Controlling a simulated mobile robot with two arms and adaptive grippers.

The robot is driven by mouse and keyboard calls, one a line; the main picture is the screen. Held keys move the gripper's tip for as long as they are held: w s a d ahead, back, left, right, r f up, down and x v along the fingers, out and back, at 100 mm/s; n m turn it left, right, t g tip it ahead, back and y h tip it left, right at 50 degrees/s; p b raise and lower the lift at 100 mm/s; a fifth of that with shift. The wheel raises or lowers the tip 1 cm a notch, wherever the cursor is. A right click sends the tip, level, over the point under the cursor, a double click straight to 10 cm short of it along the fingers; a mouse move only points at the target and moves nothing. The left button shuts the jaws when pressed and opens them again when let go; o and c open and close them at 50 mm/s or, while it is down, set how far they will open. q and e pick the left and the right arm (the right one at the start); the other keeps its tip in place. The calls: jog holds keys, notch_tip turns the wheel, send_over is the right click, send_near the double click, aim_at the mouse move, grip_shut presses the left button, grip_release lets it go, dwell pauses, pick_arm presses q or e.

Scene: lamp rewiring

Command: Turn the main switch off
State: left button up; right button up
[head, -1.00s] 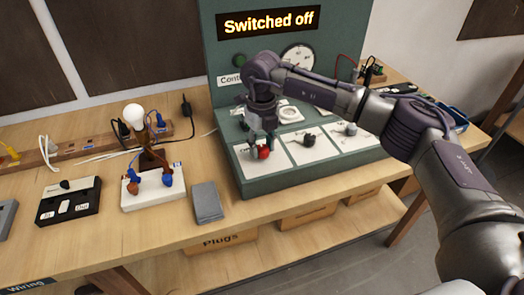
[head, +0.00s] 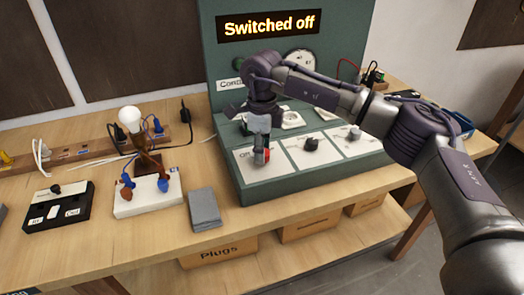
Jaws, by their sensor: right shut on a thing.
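A lit sign (head: 269,24) on the upright board above reads "Switched off". My left gripper is not in view.
A white lamp base (head: 150,196) with a bulb (head: 130,119), a grey block (head: 205,209) and a black switch box (head: 60,211) stand on the bench to the left. The bench front between them is clear.

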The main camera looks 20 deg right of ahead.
jog(key=shift+r+n, duration=0.1)
jog(key=shift+n, duration=0.2)
jog(key=o, duration=1.1)
jog(key=shift+o, duration=0.2)
notch_tip(320, 180, up, 12)
